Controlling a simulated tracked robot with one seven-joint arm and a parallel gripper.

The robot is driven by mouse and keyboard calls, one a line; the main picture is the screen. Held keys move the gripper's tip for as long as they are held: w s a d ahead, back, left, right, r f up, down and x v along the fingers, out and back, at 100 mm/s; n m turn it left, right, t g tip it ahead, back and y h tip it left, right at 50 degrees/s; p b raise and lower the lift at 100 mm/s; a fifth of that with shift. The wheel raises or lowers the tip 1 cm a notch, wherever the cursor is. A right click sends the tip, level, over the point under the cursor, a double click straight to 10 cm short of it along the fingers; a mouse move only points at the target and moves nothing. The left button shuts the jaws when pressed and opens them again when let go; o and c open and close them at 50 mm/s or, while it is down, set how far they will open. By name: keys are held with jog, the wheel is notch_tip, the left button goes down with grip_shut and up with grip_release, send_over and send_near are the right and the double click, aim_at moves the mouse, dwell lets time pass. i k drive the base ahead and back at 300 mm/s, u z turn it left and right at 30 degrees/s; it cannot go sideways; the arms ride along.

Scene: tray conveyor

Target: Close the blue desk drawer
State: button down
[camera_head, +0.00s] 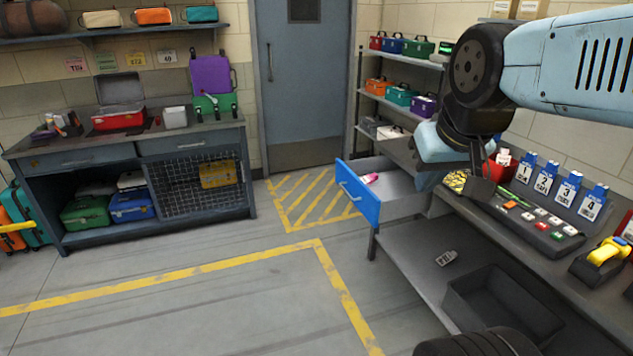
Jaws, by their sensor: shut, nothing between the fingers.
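The blue desk drawer (357,194) sticks out from the right-hand desk, pulled open toward the left. Its front is bright blue with a pale handle, and its grey inside shows. A small pink and white item (370,178) lies in it. My gripper (481,187) is at the right, in front of the desk in this view, to the right of the drawer front. It looks apart from the drawer front, though my arm hides the drawer's right end. The dark fingers are shut and hold nothing.
The desk top holds a button panel (540,218), numbered blue-topped cards (568,190) and a yellow-handled device (605,252). Below is a shelf with a dark bin (503,300). Floor left of the drawer is clear, with yellow markings. A second desk (90,157) stands at left.

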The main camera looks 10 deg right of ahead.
aim_at(394, 195)
jog(key=u, duration=0.15)
jog(key=i, duration=1.6)
jog(key=z, duration=0.8)
jog(key=k, duration=0.75)
jog(key=z, duration=0.2)
jog(key=i, duration=0.75)
jog(key=u, duration=0.15)
